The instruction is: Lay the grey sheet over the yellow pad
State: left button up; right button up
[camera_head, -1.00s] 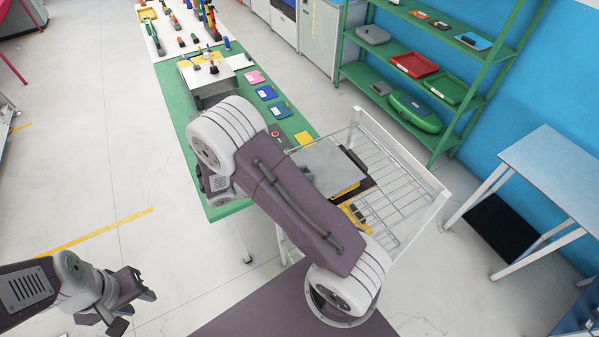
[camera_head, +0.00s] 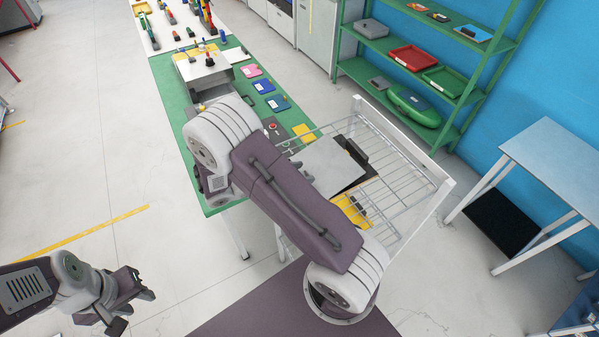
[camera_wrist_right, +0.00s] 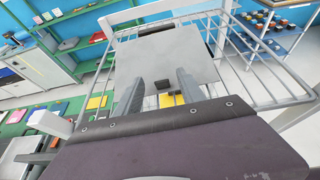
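The grey sheet (camera_head: 326,166) lies tilted over the wire rack, with a dark clip-like piece at its far edge; in the right wrist view, the sheet (camera_wrist_right: 165,62) fills the middle. A yellow piece, seemingly the yellow pad (camera_head: 352,209), shows at the sheet's near side, partly hidden by my right arm. It also shows below the sheet in the wrist view (camera_wrist_right: 168,100). My right gripper (camera_wrist_right: 160,84) has its fingers apart at the sheet's near edge, with small dark blocks seen between them. My left gripper (camera_head: 130,304) is open and empty, above the floor.
The white wire rack (camera_head: 408,185) has free room right of the sheet. The green table (camera_head: 180,100) holds coloured pads and a yellow card (camera_head: 303,133). Green shelves (camera_head: 447,75) and a grey side table (camera_head: 560,155) stand to the right.

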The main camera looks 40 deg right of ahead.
jog(key=b+v, duration=0.3)
jog(key=v, duration=0.6)
jog(key=shift+b, duration=0.3)
